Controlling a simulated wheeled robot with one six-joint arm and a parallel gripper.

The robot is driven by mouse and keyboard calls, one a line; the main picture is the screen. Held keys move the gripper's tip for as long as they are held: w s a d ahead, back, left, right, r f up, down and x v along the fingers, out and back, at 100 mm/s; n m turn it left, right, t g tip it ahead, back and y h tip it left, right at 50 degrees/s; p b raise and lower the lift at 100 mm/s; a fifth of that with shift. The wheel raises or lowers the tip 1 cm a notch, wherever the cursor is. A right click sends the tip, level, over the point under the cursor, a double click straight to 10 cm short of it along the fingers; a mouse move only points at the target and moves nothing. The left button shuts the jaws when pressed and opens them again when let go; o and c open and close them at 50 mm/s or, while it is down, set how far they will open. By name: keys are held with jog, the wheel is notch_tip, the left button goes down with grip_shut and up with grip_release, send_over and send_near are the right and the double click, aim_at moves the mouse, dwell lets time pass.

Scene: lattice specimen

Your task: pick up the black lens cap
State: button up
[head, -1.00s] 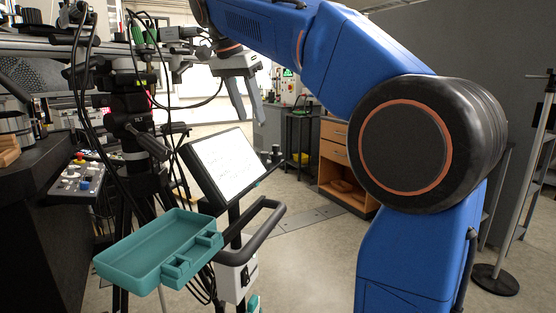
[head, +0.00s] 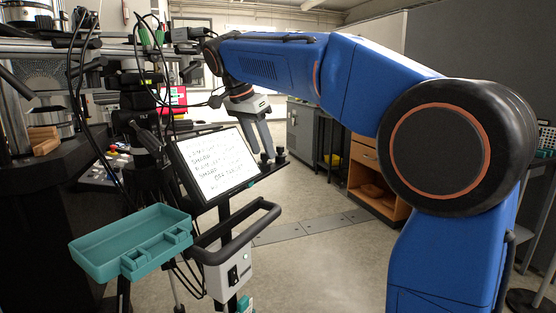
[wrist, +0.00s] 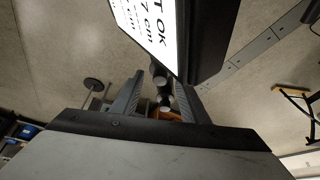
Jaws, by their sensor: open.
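My gripper (head: 259,146) is open and points down just beside the right edge of the tilted screen. In the wrist view its two fingers (wrist: 158,82) stand apart. Small dark rounded pieces (wrist: 163,88) show in the gap between them, with an orange patch below. In the head view similar black knob-like pieces (head: 280,155) sit at the screen's right edge, close to the fingertips. I cannot tell whether one of these is the black lens cap, and no other cap is clearly visible. Nothing is seen held.
The screen (head: 215,165) with writing stands on a post close to my gripper. A dark handle bar (head: 240,235) and a teal tray (head: 130,240) are in front. A cluttered black bench (head: 35,190) is at left. Open floor (head: 320,270) lies to the right.

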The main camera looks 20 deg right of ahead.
aim_at(262, 153)
jog(key=shift+d+f, duration=0.1)
jog(key=shift+f, duration=0.3)
grip_shut()
jog(key=shift+w+r, duration=0.1)
notch_tip(262, 153, up, 10)
dwell(0.5)
jog(key=c, duration=0.8)
grip_release()
grip_shut()
